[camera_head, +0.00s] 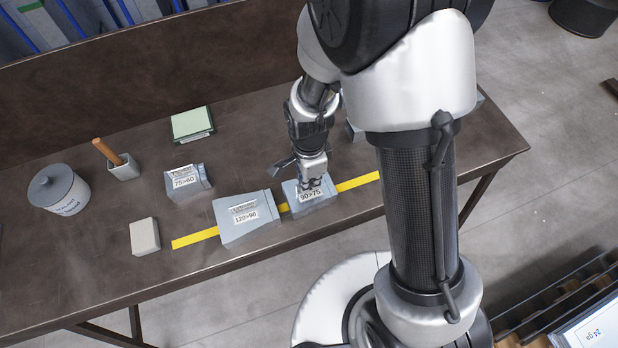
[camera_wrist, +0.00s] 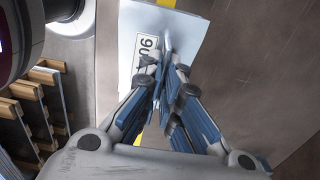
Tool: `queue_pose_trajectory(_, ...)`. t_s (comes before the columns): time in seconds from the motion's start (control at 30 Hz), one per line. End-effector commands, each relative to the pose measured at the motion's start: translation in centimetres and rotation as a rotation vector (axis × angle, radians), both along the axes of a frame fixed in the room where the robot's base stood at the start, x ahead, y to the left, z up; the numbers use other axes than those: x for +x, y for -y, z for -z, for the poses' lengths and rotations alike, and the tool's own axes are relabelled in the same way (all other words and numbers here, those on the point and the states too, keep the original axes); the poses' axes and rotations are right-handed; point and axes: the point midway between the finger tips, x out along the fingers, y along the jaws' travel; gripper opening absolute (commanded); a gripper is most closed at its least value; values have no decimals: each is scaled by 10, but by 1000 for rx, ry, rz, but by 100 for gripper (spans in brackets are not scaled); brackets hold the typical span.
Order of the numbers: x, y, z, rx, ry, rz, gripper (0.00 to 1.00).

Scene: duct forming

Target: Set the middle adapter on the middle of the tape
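The middle adapter, a grey sheet-metal piece labelled 90>75 (camera_head: 318,202), is over the yellow tape (camera_head: 358,182), right of the tape's middle. Whether it rests on the table or hangs just above is hard to tell. My gripper (camera_head: 313,182) reaches down to it from above, its fingers closed together on a thin upper wall. In the wrist view the adapter (camera_wrist: 190,35) lies beyond the fingertips (camera_wrist: 165,72), its label partly covered. The larger adapter, labelled 120>90 (camera_head: 250,228), sits on the tape just to its left. The 75>60 adapter (camera_head: 184,188) stands off the tape, farther back.
A lidded grey pot (camera_head: 62,195), a small cup with a wooden handle (camera_head: 124,170), a pale block (camera_head: 145,237) and a green-topped box (camera_head: 192,124) are on the left part of the table. Another grey piece shows partly behind my arm.

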Motion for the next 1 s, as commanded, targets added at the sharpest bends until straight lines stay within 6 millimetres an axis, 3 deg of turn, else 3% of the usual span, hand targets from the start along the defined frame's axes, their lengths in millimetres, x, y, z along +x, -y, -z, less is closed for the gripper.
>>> queue_pose_trajectory(0.23,0,0,0,0,0,0,0)
queue_pose_trajectory(0.6,0,0,0,0,0,0,28)
queue_pose_trajectory(1.0,0,0,-5,0,1,0,28)
